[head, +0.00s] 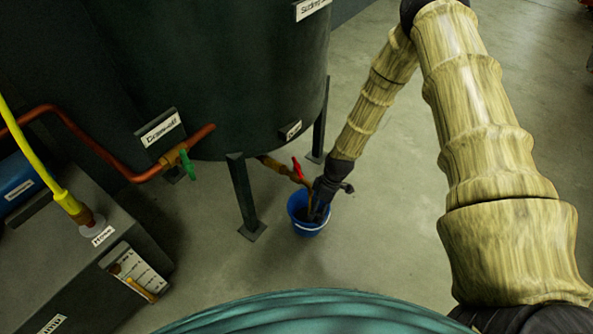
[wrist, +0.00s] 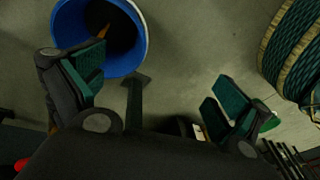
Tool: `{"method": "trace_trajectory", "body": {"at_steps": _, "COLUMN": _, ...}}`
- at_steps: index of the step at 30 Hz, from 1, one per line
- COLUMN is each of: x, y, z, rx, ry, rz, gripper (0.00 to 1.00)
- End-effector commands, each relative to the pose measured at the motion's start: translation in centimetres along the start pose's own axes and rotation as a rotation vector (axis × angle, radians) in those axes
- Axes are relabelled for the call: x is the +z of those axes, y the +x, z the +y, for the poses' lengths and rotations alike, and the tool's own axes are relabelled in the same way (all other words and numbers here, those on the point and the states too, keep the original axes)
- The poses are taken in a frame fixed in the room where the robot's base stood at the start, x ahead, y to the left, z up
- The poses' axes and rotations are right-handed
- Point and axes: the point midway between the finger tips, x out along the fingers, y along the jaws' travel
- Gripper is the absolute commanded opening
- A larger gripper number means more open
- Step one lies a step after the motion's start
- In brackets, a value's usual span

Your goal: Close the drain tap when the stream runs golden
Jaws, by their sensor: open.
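The drain tap has a red handle (head: 297,168) on a brass pipe at the bottom of the dark tank (head: 235,75). The handle stands at an angle to the pipe. An orange-brown stream falls from the outlet into the blue bucket (head: 307,229); in the wrist view the stream (wrist: 103,32) shows against the dark inside of the bucket (wrist: 141,45). My gripper (head: 319,200) is over the bucket, just right of and below the tap, apart from the handle. In the wrist view its fingers (wrist: 158,90) are wide apart and empty. A red piece (wrist: 21,164) shows at the lower left edge there.
A copper pipe with a green-handled valve (head: 187,164) runs left of the tap. The tank legs (head: 243,192) stand near the bucket. A grey machine box (head: 75,250) with a yellow hose (head: 38,162) is at left. The floor at right is clear.

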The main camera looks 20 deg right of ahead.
Motion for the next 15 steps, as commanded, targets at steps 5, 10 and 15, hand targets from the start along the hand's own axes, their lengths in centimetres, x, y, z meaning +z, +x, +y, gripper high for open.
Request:
{"method": "trace_trajectory", "body": {"at_steps": 5, "x": -2.0, "y": -3.0, "z": 8.3, "rx": -0.013, "ry": -0.245, "rz": 0.062, "gripper": 1.00}}
{"method": "trace_trajectory", "body": {"at_steps": 10, "x": -2.7, "y": -6.6, "z": 14.0, "rx": -0.020, "ry": -0.449, "rz": 0.111, "gripper": 1.00}}
{"method": "trace_trajectory", "body": {"at_steps": 15, "x": -2.8, "y": -9.1, "z": 16.9, "rx": -0.019, "ry": -0.567, "rz": 0.140, "gripper": 1.00}}
